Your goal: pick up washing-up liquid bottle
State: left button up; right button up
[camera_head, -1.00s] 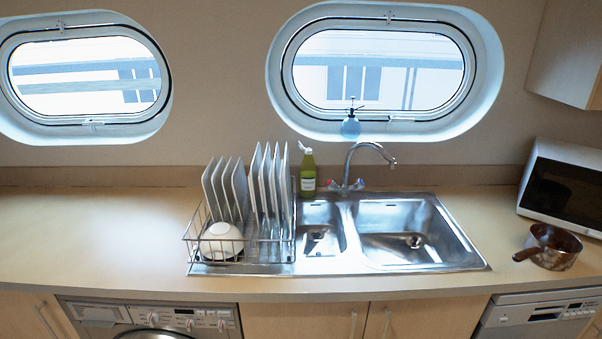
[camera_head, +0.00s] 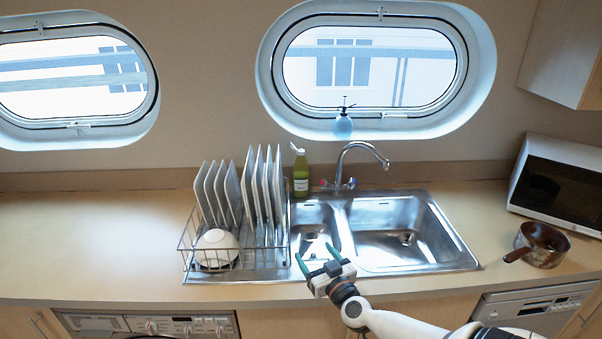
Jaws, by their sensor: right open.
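The washing-up liquid bottle (camera_head: 300,175) is green with a white cap and a pale label. It stands upright behind the small sink bowl, between the dish rack and the tap. My right gripper (camera_head: 317,256) is open and empty over the front of the small sink bowl, in front of the bottle and well apart from it. Its green-tipped fingers point toward the back wall. My left gripper is not in view.
A dish rack (camera_head: 184,262) with several upright plates and a white bowl (camera_head: 216,248) stands left of the bottle. The curved tap (camera_head: 362,147) rises just right of it. A blue spray bottle (camera_head: 343,126) stands on the porthole ledge. A brown saucepan (camera_head: 541,246) and microwave (camera_head: 560,183) are at right.

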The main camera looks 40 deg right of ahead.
aim_at(301, 176)
jog(key=i+l, duration=0.3)
jog(key=l, duration=0.15)
jog(key=i+l, duration=0.65)
jog(key=l, duration=0.3)
